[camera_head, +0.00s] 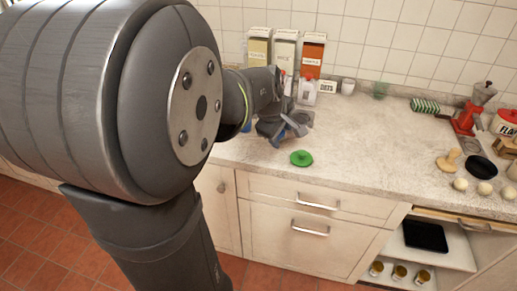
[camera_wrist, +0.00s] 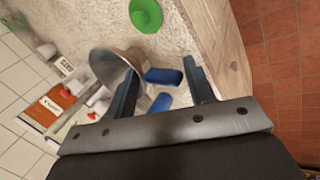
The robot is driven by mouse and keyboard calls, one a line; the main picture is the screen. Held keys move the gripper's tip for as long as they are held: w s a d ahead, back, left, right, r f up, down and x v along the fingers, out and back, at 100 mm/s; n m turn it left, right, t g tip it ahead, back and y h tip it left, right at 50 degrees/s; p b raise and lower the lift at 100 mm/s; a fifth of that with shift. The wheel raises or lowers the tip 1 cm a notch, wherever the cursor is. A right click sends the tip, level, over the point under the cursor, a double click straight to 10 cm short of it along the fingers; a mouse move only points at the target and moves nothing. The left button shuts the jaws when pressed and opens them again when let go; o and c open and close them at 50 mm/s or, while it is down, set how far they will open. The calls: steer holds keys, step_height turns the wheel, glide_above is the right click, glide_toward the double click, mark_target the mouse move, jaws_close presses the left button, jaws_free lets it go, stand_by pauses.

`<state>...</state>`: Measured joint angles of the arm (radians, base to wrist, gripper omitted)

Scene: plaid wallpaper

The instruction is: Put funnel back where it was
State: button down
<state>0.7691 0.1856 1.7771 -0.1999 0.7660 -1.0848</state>
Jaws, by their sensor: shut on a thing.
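A grey metal funnel (camera_wrist: 112,68) is held at my gripper (camera_wrist: 162,90), its wide cone opening towards the upper left of the wrist view. Whether the funnel touches the counter cannot be told.
A green lid-like disc (camera_head: 301,158) lies in front of my gripper. A white jug (camera_head: 307,92), tall cartons (camera_head: 312,54) and an oats box (camera_head: 327,86) stand behind it. The counter's middle (camera_head: 375,135) is clear.

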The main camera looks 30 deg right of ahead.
steer(key=shift+a+f, duration=0.2)
steer(key=shift+a, duration=0.2)
steer(key=w+a+f, duration=0.1)
steer(key=w+f, duration=0.1)
steer(key=w, duration=0.1)
steer(key=w+a+f, duration=0.2)
steer(key=w, duration=0.1)
steer(key=w+a+f, duration=0.2)
steer(key=w+f, duration=0.1)
steer(key=w, duration=0.1)
steer(key=shift+w, duration=0.1)
step_height(320, 180, down, 4)
steer(key=shift+f, duration=0.1)
steer(key=c, duration=0.6)
jaws_free()
steer(key=shift+c, duration=0.2)
steer(key=v, duration=1.2)
